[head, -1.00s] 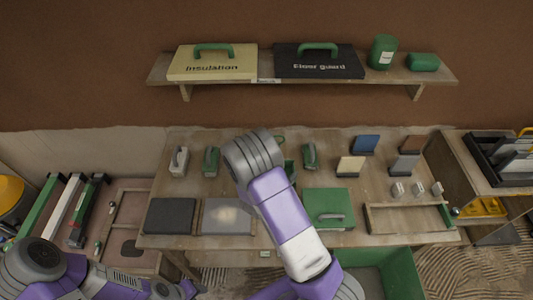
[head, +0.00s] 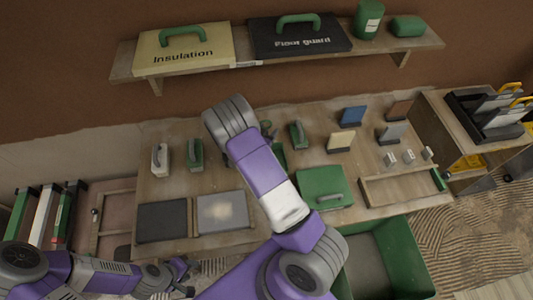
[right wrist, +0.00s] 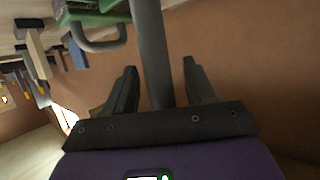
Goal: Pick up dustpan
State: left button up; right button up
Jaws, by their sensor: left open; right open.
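My left gripper (head: 178,278) is open and empty before the bench.
Floats and blocks stand at the back of the bench. A dark panel (head: 162,222) lies front left, a wooden tray (head: 405,188) right. A green bin (head: 410,265) stands on the floor in front. A wall shelf (head: 420,44) hangs above, holding an insulation case (head: 184,55).

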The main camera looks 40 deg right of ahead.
jog(key=shift+w, duration=0.1)
grip_shut()
dwell(0.4)
